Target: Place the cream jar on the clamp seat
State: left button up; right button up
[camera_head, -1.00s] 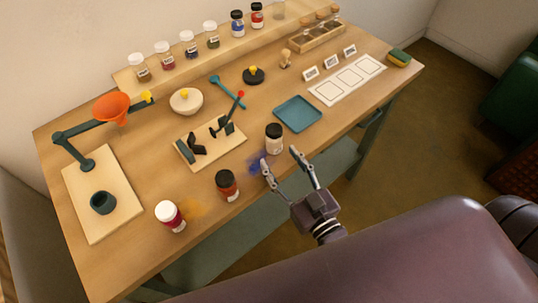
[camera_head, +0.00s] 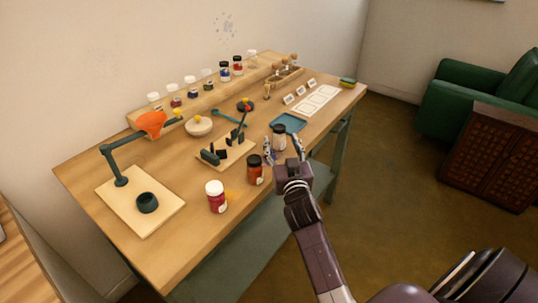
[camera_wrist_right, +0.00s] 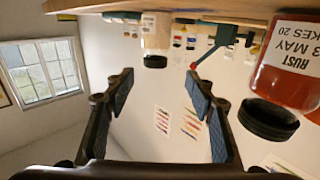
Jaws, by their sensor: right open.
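The cream jar (camera_head: 279,136), pale with a dark lid, stands upright on the table between the blue tray and the clamp board. It also shows inverted in the right wrist view (camera_wrist_right: 155,34), ahead of the fingers. The clamp seat (camera_head: 225,153) is a light wooden board with dark blocks and a red-knobbed lever, left of the jar. Nothing stands on its visible part. My right gripper (camera_head: 283,153) is open and empty at the table's front edge, with its fingers pointing towards the jar. My left gripper is not in view.
A rust jar (camera_head: 255,170) stands close left of my right gripper, and a red jar (camera_head: 216,196) further left. The blue tray (camera_head: 289,123) lies behind the cream jar.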

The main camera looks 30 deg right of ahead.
aim_at(280, 131)
jog(key=shift+w+d+r, duration=0.1)
jog(key=shift+w+d, duration=0.05)
jog(key=shift+d, duration=0.05)
jog(key=x, duration=0.2)
jog(key=b+x, duration=0.1)
jog(key=x, duration=0.1)
jog(key=shift+d+f, duration=0.25)
jog(key=shift+d, duration=0.15)
jog(key=b+x, duration=0.1)
jog(key=x, duration=0.2)
jog(key=shift+w+r+b, duration=0.1)
jog(key=shift+b, duration=0.2)
jog(key=shift+w, duration=0.2)
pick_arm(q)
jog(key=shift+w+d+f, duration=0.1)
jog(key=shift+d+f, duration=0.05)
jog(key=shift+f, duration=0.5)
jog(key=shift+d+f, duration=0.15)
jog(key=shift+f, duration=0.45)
pick_arm(e)
jog(key=shift+c, duration=0.4)
grip_shut()
